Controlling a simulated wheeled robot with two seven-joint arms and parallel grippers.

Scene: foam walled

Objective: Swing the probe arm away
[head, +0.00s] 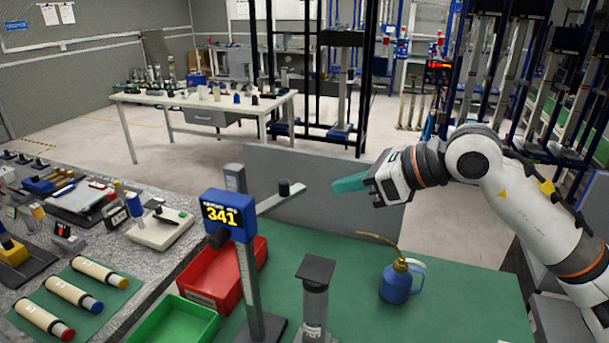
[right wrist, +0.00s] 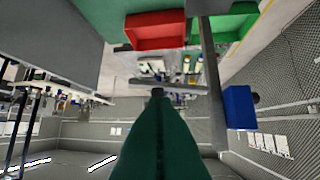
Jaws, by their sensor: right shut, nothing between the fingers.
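A height gauge (head: 245,265) stands on the green bench, with a blue display head (head: 229,216) reading 341 on its upright column. Its grey probe arm (head: 268,203) sticks out from the column to the right, with a black knob (head: 284,188) near its outer end. My right gripper (head: 336,186) is shut and empty, its teal fingers pointing left at the arm's end with a visible gap in the head view. In the right wrist view the fingertips (right wrist: 157,95) appear close to the probe arm (right wrist: 185,85); contact cannot be told. My left gripper is out of view.
A red bin (head: 207,290) and a green bin (head: 172,322) are left of the gauge. A grey panel (head: 345,225) edges the bench behind. The bench's right part is clear.

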